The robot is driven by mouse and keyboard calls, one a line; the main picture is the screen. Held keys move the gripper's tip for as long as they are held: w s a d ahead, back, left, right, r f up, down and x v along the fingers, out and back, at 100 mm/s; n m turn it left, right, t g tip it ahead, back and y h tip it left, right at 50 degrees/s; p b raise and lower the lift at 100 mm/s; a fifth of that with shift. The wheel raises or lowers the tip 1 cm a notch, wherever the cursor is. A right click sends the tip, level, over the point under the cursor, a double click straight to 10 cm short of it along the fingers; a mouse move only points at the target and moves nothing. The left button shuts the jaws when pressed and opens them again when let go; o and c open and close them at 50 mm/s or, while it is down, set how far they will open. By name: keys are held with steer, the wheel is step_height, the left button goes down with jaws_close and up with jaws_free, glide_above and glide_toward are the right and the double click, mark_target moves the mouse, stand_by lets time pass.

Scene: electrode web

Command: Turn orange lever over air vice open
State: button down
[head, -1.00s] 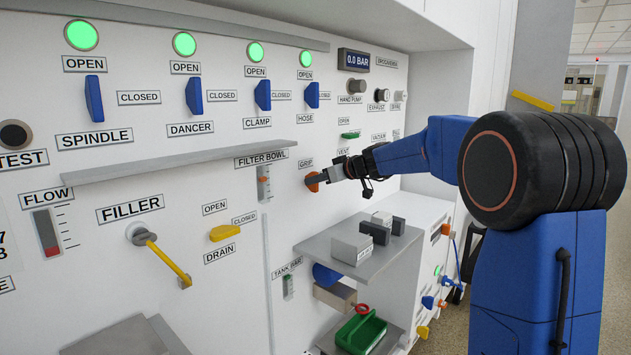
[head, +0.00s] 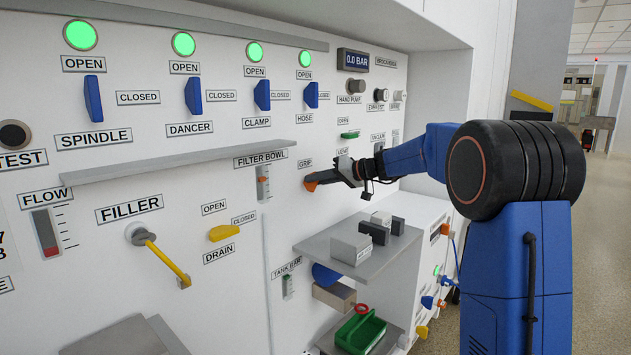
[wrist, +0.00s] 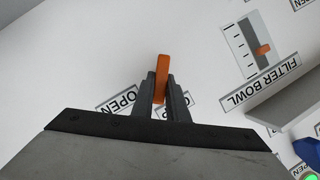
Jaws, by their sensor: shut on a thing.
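The orange lever (head: 311,183) sits on the white panel just below the GRIP label, above the grey shelf. My gripper (head: 325,177) reaches it from the right and is shut on it. In the wrist view the lever (wrist: 162,76) stands up between the two dark fingers of my gripper (wrist: 161,97), its end showing beyond the tips. The air vice itself cannot be made out for certain.
A grey shelf (head: 340,262) with several small blocks juts out below my gripper. The FILTER BOWL gauge (head: 264,184) is left of the lever. A green VENT-side handle (head: 350,134) sits above. A long ledge (head: 185,162) runs at the left.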

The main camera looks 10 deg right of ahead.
steer(key=m+y, duration=0.1)
steer(key=m, duration=0.1)
steer(key=m+y, duration=0.1)
steer(key=m, duration=0.1)
steer(key=shift+w+d+f+y, duration=0.1)
steer(key=shift+d+f+y, duration=0.05)
steer(key=shift+f+y, duration=0.15)
steer(key=m, duration=0.2)
steer(key=m+y, duration=0.1)
steer(key=m, duration=0.1)
steer(key=shift+f+y, duration=0.15)
steer(key=shift+y, duration=0.15)
steer(key=shift+m, duration=0.3)
steer(key=c, duration=1.7)
jaws_free()
steer(key=shift+c, duration=0.2)
steer(key=shift+d, duration=0.1)
steer(key=v, duration=1.7)
steer(key=shift+f, duration=0.2)
steer(key=shift+d, duration=0.15)
